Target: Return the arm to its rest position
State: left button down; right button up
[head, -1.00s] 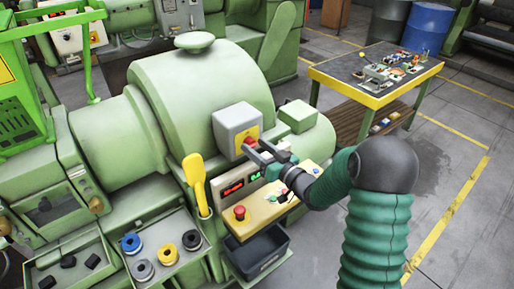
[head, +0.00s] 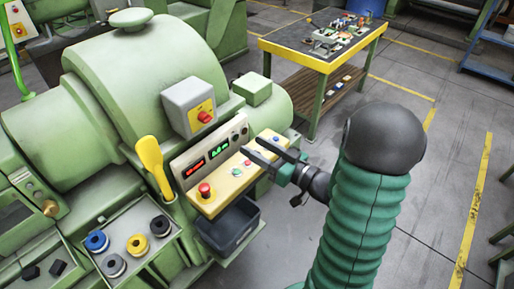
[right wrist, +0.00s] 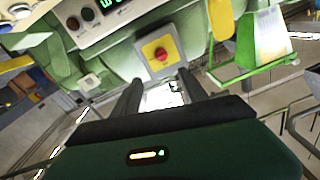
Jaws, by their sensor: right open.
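My right gripper (head: 262,152) is open and empty in the head view, just in front of the control panel (head: 225,178) of the green extruder (head: 185,65). In the right wrist view its two dark fingers (right wrist: 157,88) stand apart with nothing held between them. A grey box with a red button on a yellow plate (head: 196,106) is up and to the left of the gripper. It also shows beyond the fingertips in the right wrist view (right wrist: 160,52). My right arm (head: 360,220) reaches in from the lower right. My left gripper is not in view.
A yellow-edged workbench (head: 322,45) with tools stands at the back. A dark bin (head: 228,226) sits below the panel. A yellow scoop (head: 152,160) and a tray of spools (head: 128,262) are to the left. Open grey floor (head: 440,150) lies to the right.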

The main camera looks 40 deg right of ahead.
dwell(0.3)
jog(key=w+a+f+g+h, duration=0.4)
jog(key=a+f+g, duration=0.2)
jog(key=f+g, duration=0.45)
jog(key=s+a+f+n+g+y, duration=0.1)
jog(key=s+a+f+g, duration=0.4)
jog(key=s+a, duration=0.5)
jog(key=a, duration=0.3)
jog(key=shift+s+f+y, duration=0.4)
jog(key=shift+a, duration=0.2)
